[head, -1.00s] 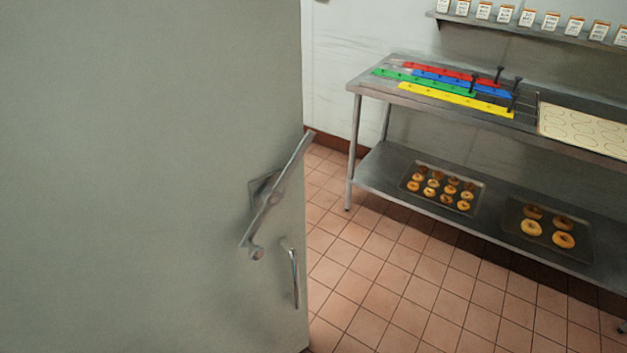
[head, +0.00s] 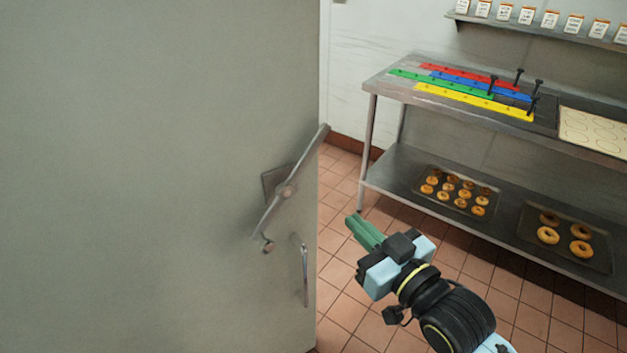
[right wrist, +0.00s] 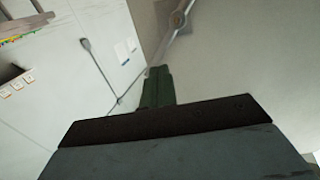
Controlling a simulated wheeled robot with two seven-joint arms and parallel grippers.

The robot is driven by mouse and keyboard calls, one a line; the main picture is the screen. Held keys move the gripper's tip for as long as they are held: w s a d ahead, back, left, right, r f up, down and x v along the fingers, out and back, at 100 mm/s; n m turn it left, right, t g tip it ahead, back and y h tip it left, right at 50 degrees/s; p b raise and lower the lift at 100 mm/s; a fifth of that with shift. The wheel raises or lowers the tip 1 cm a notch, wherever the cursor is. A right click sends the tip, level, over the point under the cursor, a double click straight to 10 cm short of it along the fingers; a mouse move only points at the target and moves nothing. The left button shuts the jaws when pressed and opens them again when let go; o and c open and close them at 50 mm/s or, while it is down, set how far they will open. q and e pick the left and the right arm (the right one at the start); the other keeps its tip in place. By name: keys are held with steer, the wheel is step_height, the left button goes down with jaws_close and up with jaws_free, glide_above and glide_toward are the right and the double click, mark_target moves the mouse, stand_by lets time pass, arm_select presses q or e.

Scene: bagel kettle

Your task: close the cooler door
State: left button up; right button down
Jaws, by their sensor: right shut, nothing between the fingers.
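The cooler door (head: 150,180) is a large grey panel filling the left of the head view. A long metal latch lever (head: 296,175) sits tilted near its right edge, with a smaller vertical handle (head: 304,272) below. My right gripper (head: 355,226), with green fingers, is shut and empty, in view just right of the door's edge. In the right wrist view the green fingers (right wrist: 157,88) show below the latch lever (right wrist: 165,45) and the door (right wrist: 235,50). I cannot tell whether they touch the door. My left gripper is not in view.
A steel table (head: 375,85) stands at the right, with coloured strips on top and trays of bagels (head: 456,190) on its lower shelf. A wall shelf (head: 540,30) holds labelled containers. Tiled floor (head: 345,290) lies between door and table.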

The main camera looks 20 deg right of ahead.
mark_target(304, 171)
steer(key=x, duration=1.4)
steer(key=shift+r, duration=0.4)
